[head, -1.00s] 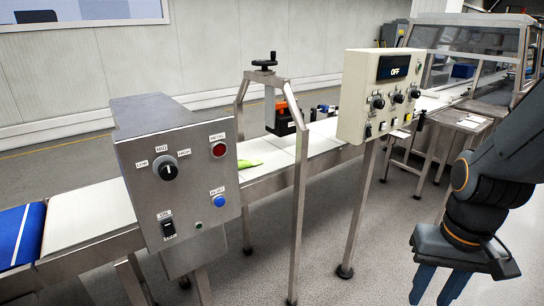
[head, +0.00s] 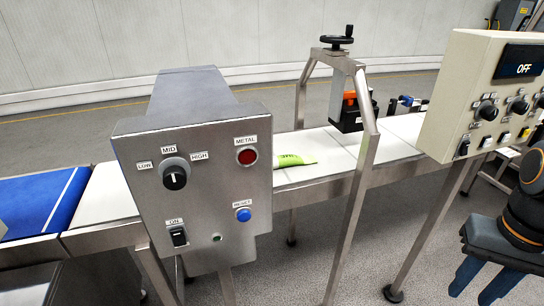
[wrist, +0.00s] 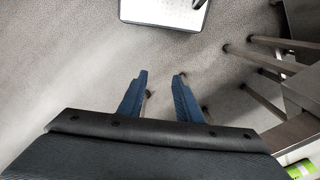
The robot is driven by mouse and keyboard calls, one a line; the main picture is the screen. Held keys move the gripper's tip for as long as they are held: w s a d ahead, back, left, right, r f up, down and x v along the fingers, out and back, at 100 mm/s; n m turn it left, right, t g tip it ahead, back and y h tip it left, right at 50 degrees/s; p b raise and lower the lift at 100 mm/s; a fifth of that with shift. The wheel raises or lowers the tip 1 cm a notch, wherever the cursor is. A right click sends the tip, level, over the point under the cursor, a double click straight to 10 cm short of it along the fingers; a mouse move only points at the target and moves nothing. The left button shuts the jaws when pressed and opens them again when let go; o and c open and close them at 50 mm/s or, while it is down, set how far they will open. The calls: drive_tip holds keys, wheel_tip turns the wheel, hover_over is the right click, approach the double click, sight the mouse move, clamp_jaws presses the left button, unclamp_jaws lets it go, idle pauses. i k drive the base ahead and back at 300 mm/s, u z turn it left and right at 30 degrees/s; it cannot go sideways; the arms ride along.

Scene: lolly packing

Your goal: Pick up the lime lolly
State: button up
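The lime lolly (head: 296,161) is a bright green wrapped piece lying on the white conveyor belt, just right of the grey control box; the box may hide part of its left end. A green and white thing at the lower right corner of the wrist view (wrist: 300,170) looks like the same lolly, cut off by the frame. My gripper (head: 484,290) is at the lower right of the head view, well away from the lolly and off the belt. In the wrist view its two blue fingers (wrist: 158,80) are apart with nothing between them, above the floor.
The grey control box (head: 200,200) stands in front of the belt (head: 335,142). A metal frame with a hand wheel (head: 334,40) spans the belt right of the lolly. A cream panel (head: 482,110) reading OFF stands further right. A blue belt section (head: 35,205) is at left.

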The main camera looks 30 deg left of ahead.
sight(284, 161)
drive_tip(key=u, duration=0.8)
drive_tip(key=i, duration=1.1)
drive_tip(key=u, duration=0.25)
